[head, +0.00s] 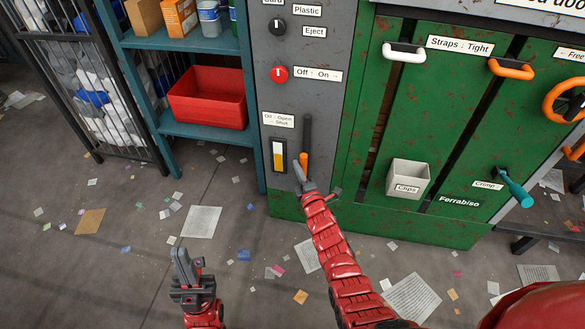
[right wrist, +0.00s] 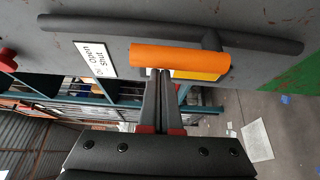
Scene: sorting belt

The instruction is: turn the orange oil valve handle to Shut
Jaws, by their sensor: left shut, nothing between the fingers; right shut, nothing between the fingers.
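The orange oil valve handle (head: 304,160) is on the grey panel, at the lower part of a dark vertical pipe (head: 307,132). In the right wrist view the handle (right wrist: 180,60) lies parallel to the pipe (right wrist: 120,28). The label with Open and Shut (head: 278,120) is up and left of it; it also shows in the wrist view (right wrist: 95,58). My right gripper (head: 297,166) is shut and empty, its tips at the handle's side; whether they touch I cannot tell. My left gripper (head: 181,252) is shut and empty, low over the floor.
A yellow level gauge (head: 278,156) sits just left of the handle. A red knob (head: 278,74) is higher on the panel. A blue shelf with a red bin (head: 207,97) stands to the left. The green machine (head: 415,115) with a grey Clips box (head: 408,179) is right. Paper scraps litter the floor.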

